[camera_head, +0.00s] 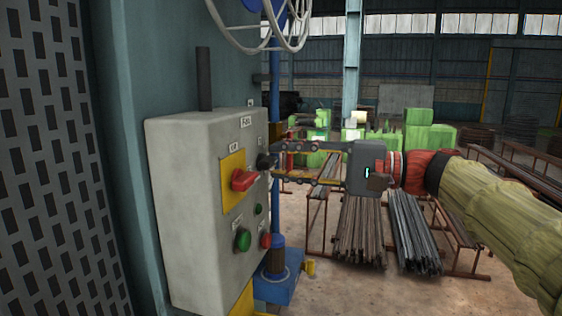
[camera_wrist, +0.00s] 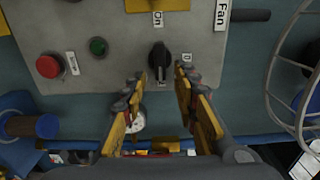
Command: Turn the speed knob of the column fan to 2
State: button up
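The black speed knob (camera_wrist: 159,57) sits on the grey control box under the "Fan" label (camera_wrist: 222,14). In the wrist view its grip bar runs up and down the picture, with a pale mark at its lower end. A small, partly hidden label stands just right of it. In the head view the knob (camera_head: 264,161) is at the box's right edge. My gripper (camera_head: 279,158) reaches it from the right. In the wrist view my gripper (camera_wrist: 160,75) is open, its fingertips on either side of the knob's lower end. I see no clear contact.
The box (camera_head: 185,190) also carries a red switch (camera_head: 243,179) on a yellow plate, a green button (camera_head: 242,239) and a red button (camera_head: 266,240). The fan's wire cage (camera_head: 262,45) hangs above, on a blue post (camera_head: 275,205). Metal bar racks stand behind my gripper.

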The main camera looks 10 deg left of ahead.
jog(key=d, duration=1)
jog(key=shift+s+d, duration=0.4)
jog(key=w+d+f+m+t+h+b, duration=0.15)
jog(key=f+h, duration=0.25)
jog(key=f, duration=0.8)
jog(key=d+f+m+t+h, duration=0.1)
jog(key=d+f+m+h, duration=0.15)
jog(key=f, duration=0.85)
jog(key=s+d+f+n+h+b, duration=0.1)
jog(key=s+d+f+h+b, duration=0.2)
jog(key=s+d+f+b, duration=0.2)
jog(key=s+d+f+n+t+h+b, duration=0.1)
jog(key=s+d+f+h+b, duration=0.3)
jog(key=s+f, duration=0.7)
jog(key=s+d+f+n+t+h+b, duration=0.1)
jog(key=s+d+f+h+b, duration=0.3)
jog(key=f, duration=1.3)
jog(key=s+d+n+b, duration=0.1)
jog(key=s+d+b, duration=0.1)
jog(key=s, duration=0.1)
jog(key=shift+s+d+n+b, duration=0.25)
jog(key=shift+s+n+b, duration=0.15)
